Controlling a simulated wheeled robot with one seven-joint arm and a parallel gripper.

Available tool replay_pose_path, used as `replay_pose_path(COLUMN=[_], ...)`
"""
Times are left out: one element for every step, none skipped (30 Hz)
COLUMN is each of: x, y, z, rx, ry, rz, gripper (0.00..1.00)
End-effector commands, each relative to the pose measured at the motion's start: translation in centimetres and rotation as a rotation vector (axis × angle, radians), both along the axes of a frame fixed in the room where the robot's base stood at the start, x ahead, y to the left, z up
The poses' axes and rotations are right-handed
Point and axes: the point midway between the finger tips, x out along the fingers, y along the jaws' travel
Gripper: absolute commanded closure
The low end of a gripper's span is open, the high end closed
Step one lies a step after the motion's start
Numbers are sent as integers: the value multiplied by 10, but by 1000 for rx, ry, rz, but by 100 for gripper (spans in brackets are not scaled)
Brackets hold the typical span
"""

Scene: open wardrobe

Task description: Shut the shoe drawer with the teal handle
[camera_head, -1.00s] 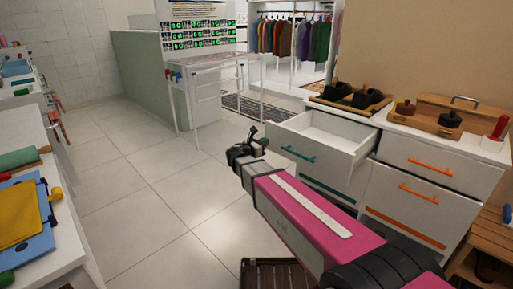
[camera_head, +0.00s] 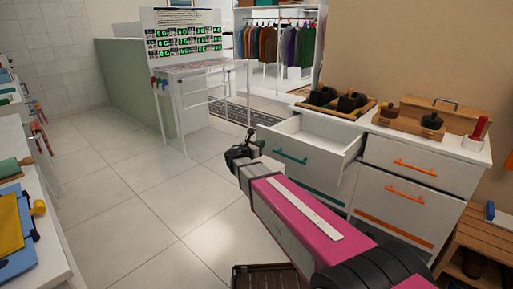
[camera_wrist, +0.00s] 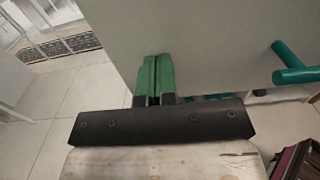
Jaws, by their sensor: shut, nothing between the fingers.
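The drawer with the teal handle (camera_head: 290,156) is pulled open from the white cabinet, and its inside (camera_head: 318,140) looks empty. In the wrist view its plain front (camera_wrist: 215,45) fills much of the upper middle, with the teal handle (camera_wrist: 291,66) at the right. My gripper (camera_head: 238,152) is in front of the drawer, to the left of the handle in the head view. Its green fingers (camera_wrist: 154,78) are together and hold nothing. They point at the drawer front left of the handle; I cannot tell whether they touch it.
Beside it is a closed drawer with an orange handle (camera_head: 415,167). Trays with shoe items (camera_head: 340,101) stand on the cabinet top. A slatted bench (camera_head: 478,245) is at the right and a dark crate (camera_head: 268,278) below my arm. Open tiled floor (camera_head: 135,200) lies left.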

Motion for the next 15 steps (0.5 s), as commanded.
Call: replay_pose_path(x=[12,18,26,33,40,50,58,65,76,83,91,100,108,115,124], y=[-9,-16,-23,-30,-37,-47,-54,-62,-72,-79,-86,-97,-103,-110,-120], z=[-1,-1,-1,-1,-1,-1,-1,-1,-1,-1,-1,-1,-1,-1,-1], rx=[0,0,0,0,-1,-1,-1,-1,-1,-1,0,0,0,0,-1], ry=[0,0,0,0,-1,-1,-1,-1,-1,-1,0,0,0,0,-1], rz=[-3,-4,-4,-4,-5,-4,-5,-5,-4,-5,-4,-4,-4,-3,-4], gripper=[100,100,100,100,100,100,100,100,100,100,100,100,100,100,100])
